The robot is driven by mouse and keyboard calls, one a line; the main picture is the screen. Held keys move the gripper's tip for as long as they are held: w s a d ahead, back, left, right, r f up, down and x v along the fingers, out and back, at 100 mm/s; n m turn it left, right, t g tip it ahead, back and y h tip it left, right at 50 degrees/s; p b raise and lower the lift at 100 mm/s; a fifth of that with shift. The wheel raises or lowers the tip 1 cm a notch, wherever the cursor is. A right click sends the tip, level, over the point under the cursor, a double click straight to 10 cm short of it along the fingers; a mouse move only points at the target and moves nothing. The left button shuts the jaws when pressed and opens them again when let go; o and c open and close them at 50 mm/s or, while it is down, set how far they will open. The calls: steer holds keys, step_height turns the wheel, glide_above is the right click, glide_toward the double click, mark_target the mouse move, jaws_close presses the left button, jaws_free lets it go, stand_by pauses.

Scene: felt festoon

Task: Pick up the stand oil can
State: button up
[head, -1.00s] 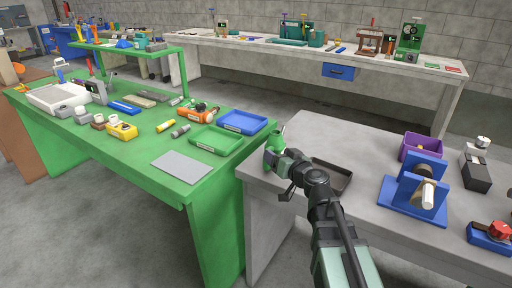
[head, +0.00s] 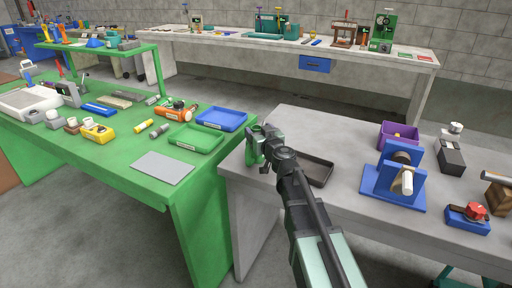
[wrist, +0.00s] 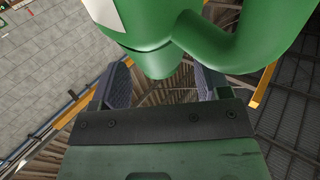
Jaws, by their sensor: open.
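The green can (head: 254,146), which I take to be the stand oil can, is at the left end of the grey table in the head view. It fills the top of the wrist view (wrist: 148,25), with a pale label and a thick curved green part on its right. My gripper (head: 264,141) is right beside it. In the wrist view my gripper (wrist: 160,85) is open, one dark finger on each side, and the can's narrower end shows between them. Whether the fingers touch it, I cannot tell.
A dark tray (head: 320,171) lies just right of my gripper. A purple bin (head: 397,131) and a blue stand (head: 392,199) are further right. The green table (head: 105,165) on the left holds a green tray (head: 196,138) and a blue tray (head: 222,119).

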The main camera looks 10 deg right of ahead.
mark_target(254, 126)
steer(key=w, duration=0.2)
steer(key=w+a, duration=0.1)
steer(key=w, duration=0.1)
steer(key=shift+d, duration=0.1)
steer(key=shift+c, duration=0.2)
jaws_close()
